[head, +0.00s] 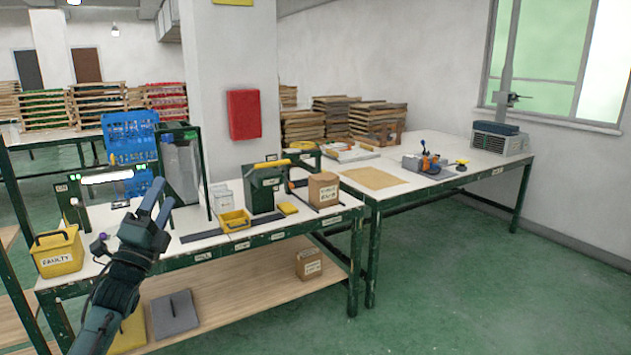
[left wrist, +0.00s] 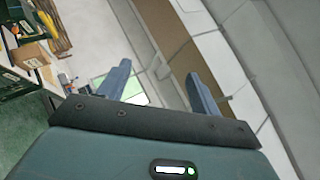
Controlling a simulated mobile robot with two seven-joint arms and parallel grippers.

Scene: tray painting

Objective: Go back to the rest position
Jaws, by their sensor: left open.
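My left gripper (head: 158,203) is raised in front of the near workbench (head: 290,232) in the head view, pointing up and to the right. Its two blue-grey fingers are apart with nothing between them. In the left wrist view the fingers (left wrist: 158,88) also stand apart and empty, with wall and ceiling behind them. My right gripper is in neither view.
A yellow bin marked faulty (head: 58,255) is at the bench's left end. Green floor (head: 480,290) at the right is clear.

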